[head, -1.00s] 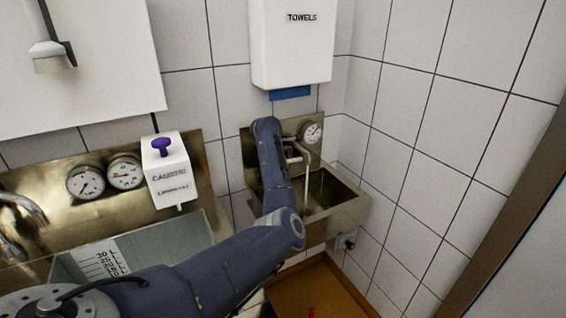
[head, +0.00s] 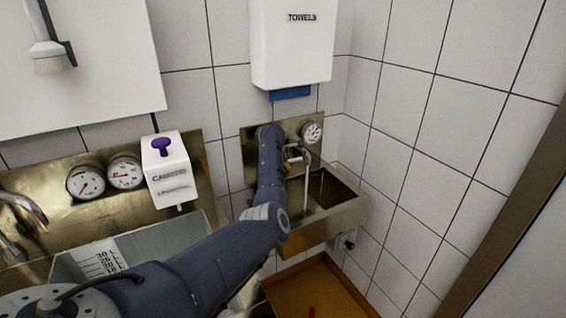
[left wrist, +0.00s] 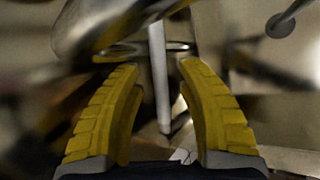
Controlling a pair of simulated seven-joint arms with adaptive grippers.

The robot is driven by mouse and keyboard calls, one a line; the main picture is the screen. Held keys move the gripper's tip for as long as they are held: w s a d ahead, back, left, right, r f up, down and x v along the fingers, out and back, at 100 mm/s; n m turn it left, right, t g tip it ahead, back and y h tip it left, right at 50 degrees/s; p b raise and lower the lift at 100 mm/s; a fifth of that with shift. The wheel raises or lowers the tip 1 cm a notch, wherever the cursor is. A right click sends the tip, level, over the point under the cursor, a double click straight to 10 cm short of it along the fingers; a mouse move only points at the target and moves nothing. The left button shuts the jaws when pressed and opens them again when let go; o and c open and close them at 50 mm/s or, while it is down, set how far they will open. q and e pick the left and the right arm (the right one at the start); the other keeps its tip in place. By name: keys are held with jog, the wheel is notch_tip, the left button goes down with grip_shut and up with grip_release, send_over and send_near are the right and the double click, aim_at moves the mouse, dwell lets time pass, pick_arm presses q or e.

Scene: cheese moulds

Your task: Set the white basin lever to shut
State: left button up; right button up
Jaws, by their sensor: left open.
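The small metal wall basin (head: 338,217) hangs in the tiled corner, with a curved tap (head: 305,180) and a round dial (head: 311,132) on its back plate. My left arm reaches across to its left part, and the arm hides the gripper in the head view. In the left wrist view my left gripper (left wrist: 161,110) is open, with its yellow fingers on either side of a pale, upright bar, probably the white lever (left wrist: 158,75). A gap shows on both sides of the bar. Whether the bar lies fully between the fingertips in depth is unclear.
A white towel dispenser (head: 290,45) hangs above the basin. At left are a larger sink with two gauges (head: 86,182) and a white caustic dispenser (head: 168,172) with a purple knob. A brown tray (head: 318,285) lies below the basin.

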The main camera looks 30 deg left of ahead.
pick_arm(q)
grip_shut()
jog(key=shift+s+d+f, duration=0.1)
jog(key=shift+d+f, duration=0.05)
dwell(0.9)
